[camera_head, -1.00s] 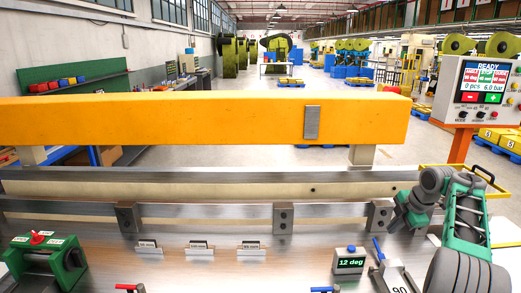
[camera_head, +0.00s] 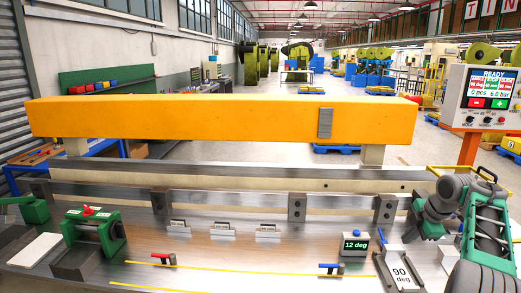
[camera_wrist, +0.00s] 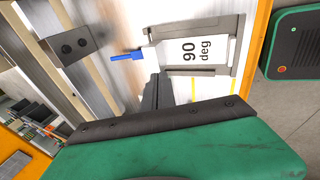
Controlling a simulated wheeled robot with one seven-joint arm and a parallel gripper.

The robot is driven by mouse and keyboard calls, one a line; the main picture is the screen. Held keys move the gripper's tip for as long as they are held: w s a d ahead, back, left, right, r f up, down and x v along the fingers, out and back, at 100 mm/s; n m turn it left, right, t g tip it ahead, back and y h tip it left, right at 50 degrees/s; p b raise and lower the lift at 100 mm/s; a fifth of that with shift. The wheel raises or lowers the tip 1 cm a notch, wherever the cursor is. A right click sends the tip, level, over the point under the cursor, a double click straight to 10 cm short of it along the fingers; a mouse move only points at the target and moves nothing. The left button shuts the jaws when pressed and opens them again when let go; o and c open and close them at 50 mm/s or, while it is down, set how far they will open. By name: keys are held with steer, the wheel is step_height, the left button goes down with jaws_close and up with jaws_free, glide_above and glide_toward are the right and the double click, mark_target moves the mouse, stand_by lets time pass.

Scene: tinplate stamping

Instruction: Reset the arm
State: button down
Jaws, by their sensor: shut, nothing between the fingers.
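My arm (camera_head: 465,215) is folded at the right end of the metal bench. My gripper (camera_wrist: 157,92) shows in the wrist view as dark fingers in front of its green body. The fingers are shut and empty. In the wrist view they point toward the white plate marked "90 deg" (camera_wrist: 195,52) with a blue handle (camera_wrist: 126,57). The same plate (camera_head: 401,272) lies below and left of my arm in the head view. I cannot tell the exact gap between fingers and plate.
A long orange beam (camera_head: 220,120) spans the machine behind the bench. A "12 deg" display (camera_head: 355,244) stands left of the plate. A green clamp-like device (camera_head: 95,235) is at the left. A control screen (camera_head: 490,90) stands at the right. The bench middle holds small low blocks (camera_head: 222,231).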

steer(key=s+a+r+m, duration=0.2)
steer(key=s+a+m, duration=0.35)
steer(key=a, duration=0.65)
steer(key=s+a+r+m, duration=0.3)
steer(key=s+a+m, duration=0.25)
steer(key=a, duration=0.65)
steer(key=s+a+f+m, duration=0.3)
steer(key=s+f, duration=0.1)
steer(key=s, duration=0.5)
steer(key=s+a+f+m+g+h, duration=0.1)
steer(key=s+a+f+m, duration=0.2)
steer(key=s, duration=0.6)
steer(key=shift+s+a+f+m, duration=0.25)
steer(key=shift+a+f+m, duration=0.1)
steer(key=shift+f, duration=0.4)
